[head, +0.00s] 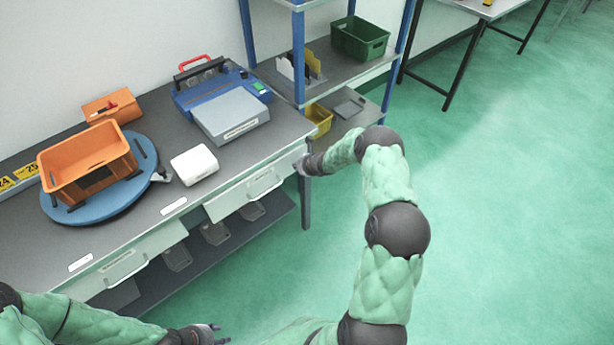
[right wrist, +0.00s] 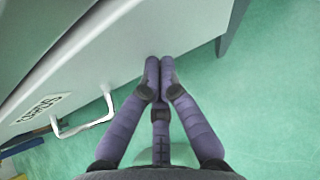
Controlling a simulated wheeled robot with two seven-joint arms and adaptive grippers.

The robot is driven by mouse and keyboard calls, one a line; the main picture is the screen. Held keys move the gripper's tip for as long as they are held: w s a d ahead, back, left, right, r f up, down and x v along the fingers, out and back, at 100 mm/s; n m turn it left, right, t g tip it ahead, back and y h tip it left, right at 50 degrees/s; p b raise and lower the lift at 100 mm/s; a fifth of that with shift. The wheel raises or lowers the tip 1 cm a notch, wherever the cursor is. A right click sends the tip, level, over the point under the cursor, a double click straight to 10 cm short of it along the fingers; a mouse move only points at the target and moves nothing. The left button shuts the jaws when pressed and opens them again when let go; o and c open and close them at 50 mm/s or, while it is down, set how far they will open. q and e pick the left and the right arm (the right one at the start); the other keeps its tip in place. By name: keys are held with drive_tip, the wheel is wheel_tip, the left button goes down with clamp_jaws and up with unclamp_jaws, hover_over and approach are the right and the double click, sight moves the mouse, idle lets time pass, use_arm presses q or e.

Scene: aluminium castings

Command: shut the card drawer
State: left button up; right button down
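The drawer (head: 240,195) with a pale front and bar handle (head: 264,184) is at the right end of the bench. In the right wrist view, its drawer front (right wrist: 130,55) fills the upper left, with a printed label (right wrist: 38,109), too blurred to read surely, beside the handle (right wrist: 85,118). How far it stands out is hard to tell. My right gripper (head: 301,165) is at the drawer's right end, right of the handle. Its fingers (right wrist: 159,68) are together with nothing between them, close against the front; contact is unclear. My left gripper (head: 217,333) is low in front of the bench, empty, fingertips apart.
A second drawer (head: 130,262) is farther left. The bench holds an orange crate (head: 88,158) on a blue turntable (head: 112,207), a white box (head: 194,164) and a blue machine (head: 222,100). A blue-posted shelf (head: 299,60) stands behind my right arm.

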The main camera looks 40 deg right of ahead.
drive_tip(key=shift+w+a, duration=0.1)
drive_tip(key=shift+w, duration=1)
drive_tip(key=shift+r, duration=0.1)
use_arm(q)
drive_tip(key=shift+s, duration=0.1)
